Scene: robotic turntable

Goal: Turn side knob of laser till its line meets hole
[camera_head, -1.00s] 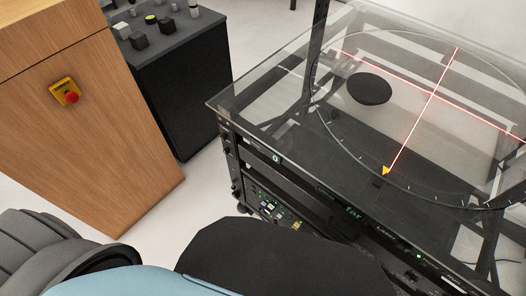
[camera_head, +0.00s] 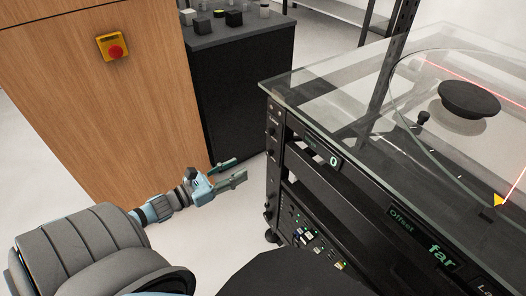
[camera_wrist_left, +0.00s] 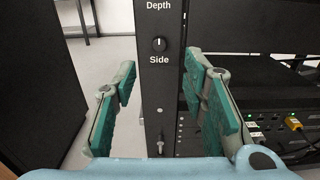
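The side knob (camera_wrist_left: 159,44), small, round and black with a pale mark, sits on the narrow dark rack panel above the word "Side" in the left wrist view. My left gripper (camera_wrist_left: 160,75) is open and empty, its teal-padded fingers apart on either side of that panel. In the head view the left gripper (camera_head: 238,170) is left of the rack front, apart from it. Red laser lines (camera_head: 465,78) cross the glass top near a black disc (camera_head: 468,95). I cannot make out a hole. My right gripper is out of view.
The rack (camera_head: 300,185) has a display reading "0" (camera_head: 333,161) and an "Offset far" display (camera_head: 432,245). A wooden cabinet (camera_head: 100,110) with a red stop button (camera_head: 115,51) stands left. Floor between cabinet and rack is clear.

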